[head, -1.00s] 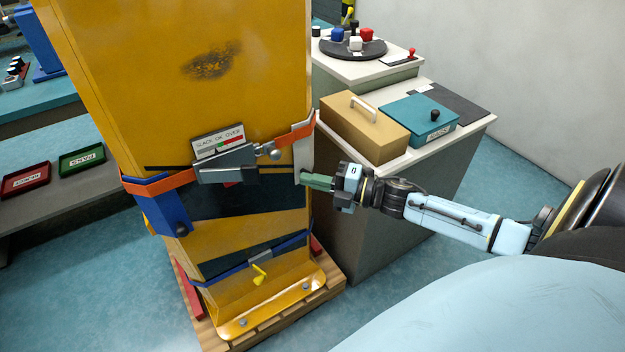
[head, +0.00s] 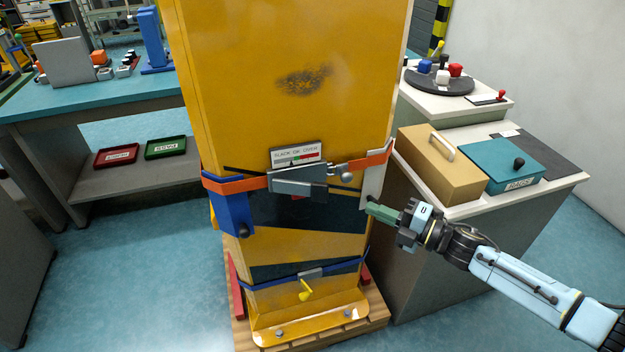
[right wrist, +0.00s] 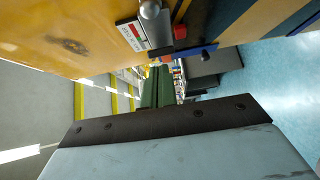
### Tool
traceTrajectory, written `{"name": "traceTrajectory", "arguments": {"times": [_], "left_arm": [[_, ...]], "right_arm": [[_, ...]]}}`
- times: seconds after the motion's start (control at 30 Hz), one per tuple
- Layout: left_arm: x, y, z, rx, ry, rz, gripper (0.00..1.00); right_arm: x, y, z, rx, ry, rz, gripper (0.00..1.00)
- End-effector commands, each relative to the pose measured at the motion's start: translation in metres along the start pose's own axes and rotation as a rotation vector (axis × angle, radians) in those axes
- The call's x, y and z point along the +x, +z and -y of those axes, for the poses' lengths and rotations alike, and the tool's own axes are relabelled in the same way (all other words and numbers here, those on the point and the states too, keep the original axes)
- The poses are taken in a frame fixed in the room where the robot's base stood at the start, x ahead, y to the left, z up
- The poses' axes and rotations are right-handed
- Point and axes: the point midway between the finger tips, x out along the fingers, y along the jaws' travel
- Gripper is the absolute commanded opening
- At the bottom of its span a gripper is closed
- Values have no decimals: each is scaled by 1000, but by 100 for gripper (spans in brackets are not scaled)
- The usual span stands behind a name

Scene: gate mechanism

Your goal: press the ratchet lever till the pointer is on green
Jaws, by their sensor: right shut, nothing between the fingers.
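The ratchet (head: 298,181) is a grey metal body on an orange strap around a tall yellow cabinet. A grey arm with a ball end (head: 347,177) sticks out on its right; I cannot tell for sure that it is the lever. Above it is the gauge (head: 297,155) marked SLACK, OK, OVER, with a green and a red zone; the pointer is too small to read. The gauge also shows in the right wrist view (right wrist: 132,35). My right gripper (head: 371,207) is shut and empty, right of and below the ball end, by the cabinet's right edge. My left gripper is out of view.
The yellow cabinet (head: 290,50) stands on a wooden pallet (head: 376,306). A blue lower strap (head: 345,265) has a yellow handle (head: 306,291). A counter (head: 520,200) with a tan box (head: 437,170) and teal box (head: 500,165) stands to the right. Floor at front left is clear.

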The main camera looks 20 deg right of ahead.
Motion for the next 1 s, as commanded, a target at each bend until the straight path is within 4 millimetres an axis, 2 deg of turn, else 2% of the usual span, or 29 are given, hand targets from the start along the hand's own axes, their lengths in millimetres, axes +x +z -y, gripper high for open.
{"name": "traceTrajectory", "arguments": {"times": [0.17, 0.3, 0.5, 0.7, 1.0], "left_arm": [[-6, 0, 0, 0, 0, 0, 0], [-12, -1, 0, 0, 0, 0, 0], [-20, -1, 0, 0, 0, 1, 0], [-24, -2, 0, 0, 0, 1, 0], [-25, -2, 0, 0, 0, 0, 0]], "right_arm": [[9, -37, 9, 20, 14, 29, 0], [15, -74, 12, 27, 27, 93, 0], [13, -108, 8, 21, 28, 235, 0], [4, -120, 2, 8, 10, 357, 0], [-1, -122, 1, -1, -2, 409, 0]]}}
